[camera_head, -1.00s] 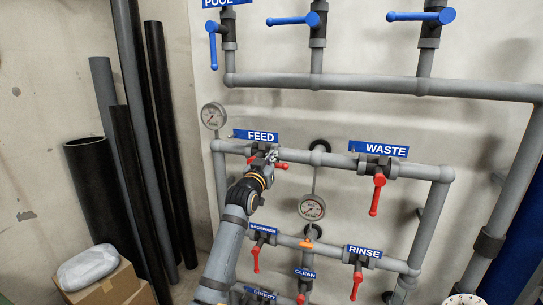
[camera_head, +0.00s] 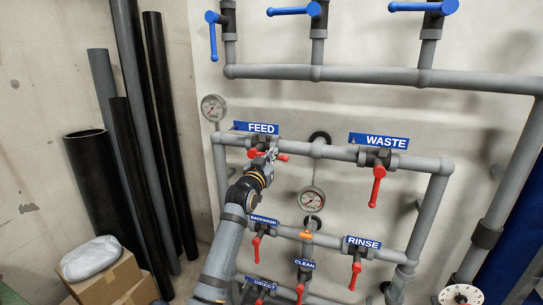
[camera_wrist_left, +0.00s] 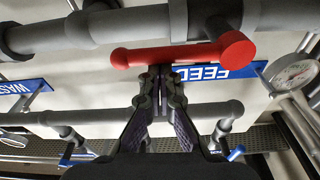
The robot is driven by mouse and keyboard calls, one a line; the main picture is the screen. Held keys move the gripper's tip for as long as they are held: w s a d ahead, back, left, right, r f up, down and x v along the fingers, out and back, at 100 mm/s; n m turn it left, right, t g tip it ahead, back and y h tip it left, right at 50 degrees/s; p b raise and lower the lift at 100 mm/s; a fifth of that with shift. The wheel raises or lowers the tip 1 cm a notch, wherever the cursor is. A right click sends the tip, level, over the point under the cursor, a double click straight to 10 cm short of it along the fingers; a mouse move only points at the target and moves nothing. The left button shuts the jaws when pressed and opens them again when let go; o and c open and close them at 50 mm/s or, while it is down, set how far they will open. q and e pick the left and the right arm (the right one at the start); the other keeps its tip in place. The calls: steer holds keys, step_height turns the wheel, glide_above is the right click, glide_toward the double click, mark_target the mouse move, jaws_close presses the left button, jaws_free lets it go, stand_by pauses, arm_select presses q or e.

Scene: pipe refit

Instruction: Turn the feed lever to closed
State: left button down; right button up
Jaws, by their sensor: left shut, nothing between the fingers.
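The feed lever (camera_head: 283,157) is red and sits under the blue FEED sign (camera_head: 261,128). In the left wrist view the lever (camera_wrist_left: 165,54) lies about parallel to the grey pipe, its thick round hub at the right end. My left gripper (camera_head: 270,154) is at the lever in the head view and hides part of it. In the wrist view the left gripper (camera_wrist_left: 160,72) is shut with nothing between its fingers, and its tips are right at the lever's middle. I cannot tell whether they touch it. My right gripper is out of view.
The red waste lever (camera_head: 377,186) hangs down to the right. Below are a gauge (camera_head: 312,199), the red backwash lever (camera_head: 256,247) and the red rinse lever (camera_head: 355,274). Black pipes (camera_head: 170,140) and a cardboard box (camera_head: 110,282) stand at the left.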

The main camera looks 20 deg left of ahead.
arm_select(q)
steer(key=shift+f+m, duration=0.3)
steer(key=shift+f, duration=0.1)
steer(key=a+f+m+g+h+b, duration=0.1)
steer(key=a+f+m+b, duration=0.5)
steer(key=m+b, duration=0.9)
step_height(320, 180, down, 3)
steer(key=shift+w+r+m+g+h, duration=0.2)
steer(key=shift+m+g+h, duration=0.1)
steer(key=shift+m+h, duration=0.6)
steer(key=shift+d, duration=0.1)
